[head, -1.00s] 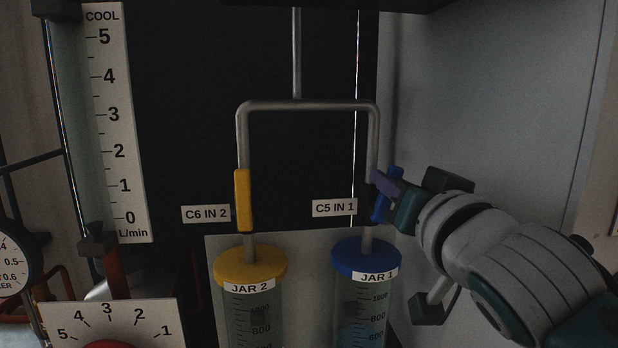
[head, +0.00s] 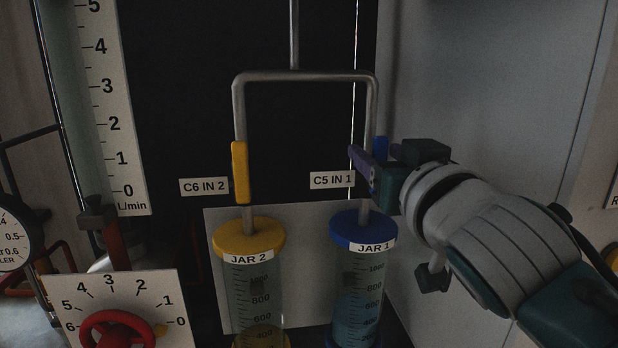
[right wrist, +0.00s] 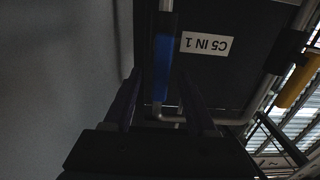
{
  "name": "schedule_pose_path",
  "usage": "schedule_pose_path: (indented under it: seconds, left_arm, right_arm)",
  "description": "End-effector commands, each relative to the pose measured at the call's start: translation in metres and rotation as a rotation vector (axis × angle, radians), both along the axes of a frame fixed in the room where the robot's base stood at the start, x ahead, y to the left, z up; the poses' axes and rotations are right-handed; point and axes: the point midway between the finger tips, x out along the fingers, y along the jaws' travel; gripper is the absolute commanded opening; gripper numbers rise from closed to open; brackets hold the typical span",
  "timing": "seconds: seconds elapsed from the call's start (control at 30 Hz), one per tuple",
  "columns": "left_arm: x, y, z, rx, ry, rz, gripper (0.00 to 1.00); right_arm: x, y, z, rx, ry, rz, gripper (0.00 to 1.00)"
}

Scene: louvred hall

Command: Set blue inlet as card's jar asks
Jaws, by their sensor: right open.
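The blue inlet handle (head: 381,147) is on the pipe beside the label C5 IN 1 (head: 332,180), above the blue-lidded JAR 1 (head: 363,236). My right gripper (head: 374,158) is open at this handle and hides its lower part in the head view. In the right wrist view, the blue handle (right wrist: 162,68) lies along its pipe, between the two spread fingers of my right gripper (right wrist: 161,88). I cannot tell whether they touch it. The yellow handle (head: 240,172) at C6 IN 2 stands upright along its pipe, above JAR 2 (head: 248,245). No readable card is in view. My left gripper is out of view.
A flow scale (head: 107,110) and a red knob (head: 117,329) with a numbered dial plate (head: 172,297) are at the left. A round gauge (head: 12,240) is at the left edge. A grey panel (head: 480,80) is behind my right arm.

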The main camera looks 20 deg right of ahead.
Motion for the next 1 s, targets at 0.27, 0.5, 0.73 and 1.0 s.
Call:
schedule_pose_path:
  seconds: [0.27, 0.5, 0.73, 1.0]
  left_arm:
    - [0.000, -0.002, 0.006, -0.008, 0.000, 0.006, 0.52]
    - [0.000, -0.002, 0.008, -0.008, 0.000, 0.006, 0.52]
    - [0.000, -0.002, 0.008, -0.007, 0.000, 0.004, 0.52]
    - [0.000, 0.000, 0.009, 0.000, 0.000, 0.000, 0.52]
  right_arm:
    - [-0.028, 0.007, 0.000, 0.003, 0.002, 0.000, 0.57]
    - [-0.058, 0.014, -0.001, 0.001, 0.002, 0.000, 0.57]
    - [-0.069, 0.016, 0.000, 0.001, 0.000, -0.001, 0.57]
    - [-0.068, 0.016, 0.000, 0.000, 0.000, 0.000, 0.57]
